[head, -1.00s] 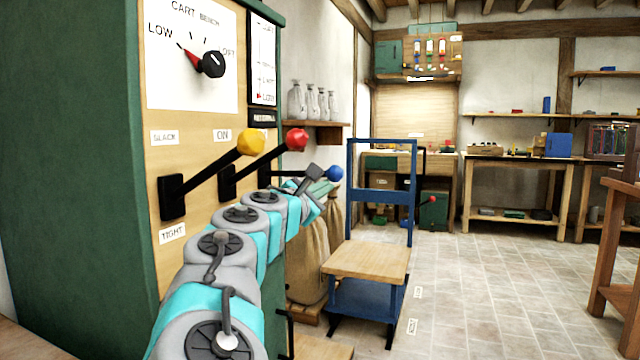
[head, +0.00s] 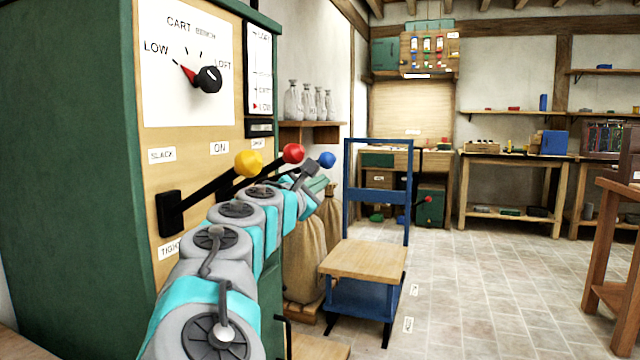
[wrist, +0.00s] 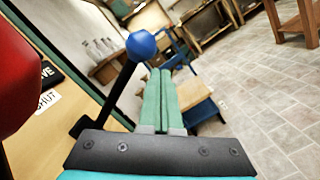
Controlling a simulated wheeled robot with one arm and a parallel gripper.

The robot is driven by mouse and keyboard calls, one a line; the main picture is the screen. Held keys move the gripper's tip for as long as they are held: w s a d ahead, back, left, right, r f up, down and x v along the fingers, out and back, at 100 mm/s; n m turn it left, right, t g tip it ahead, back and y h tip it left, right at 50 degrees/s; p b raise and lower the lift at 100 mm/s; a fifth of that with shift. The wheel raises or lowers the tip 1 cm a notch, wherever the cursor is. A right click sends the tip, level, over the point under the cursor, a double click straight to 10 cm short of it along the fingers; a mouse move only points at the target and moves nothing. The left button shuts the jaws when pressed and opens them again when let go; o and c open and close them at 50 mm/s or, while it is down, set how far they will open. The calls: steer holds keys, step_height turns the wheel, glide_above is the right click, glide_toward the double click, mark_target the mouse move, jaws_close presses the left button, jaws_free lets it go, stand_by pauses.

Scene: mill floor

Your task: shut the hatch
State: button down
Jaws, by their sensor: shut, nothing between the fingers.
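The blue-knobbed lever (head: 327,160) is the farthest of three levers on the panel, and its knob stands beyond my gripper. It shows large in the wrist view (wrist: 141,45), its black shaft slanting up just left of my fingers. A white label reading SHUT (wrist: 47,103) is on the panel left of its base. My gripper (head: 316,180) has green fingers, pressed together and empty in the wrist view (wrist: 160,75). I cannot tell whether the fingers touch the shaft. My arm hides the lever's base in the head view. I cannot make out a hatch door.
The yellow-knobbed lever (head: 248,163) and red-knobbed lever (head: 292,153) stand nearer along the panel, close by my arm. A dial (head: 208,79) is above them. Sacks (head: 303,258) and a blue cart (head: 362,262) stand beyond. The tiled floor (head: 480,280) at right is open.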

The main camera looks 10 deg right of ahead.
steer(key=shift+f, duration=0.1)
steer(key=s+a+f+b, duration=0.2)
steer(key=s+a+f, duration=0.2)
steer(key=s+a, duration=0.2)
steer(key=shift+s+a+f+b, duration=0.3)
steer(key=shift+s+f, duration=0.1)
steer(key=shift+s, duration=0.75)
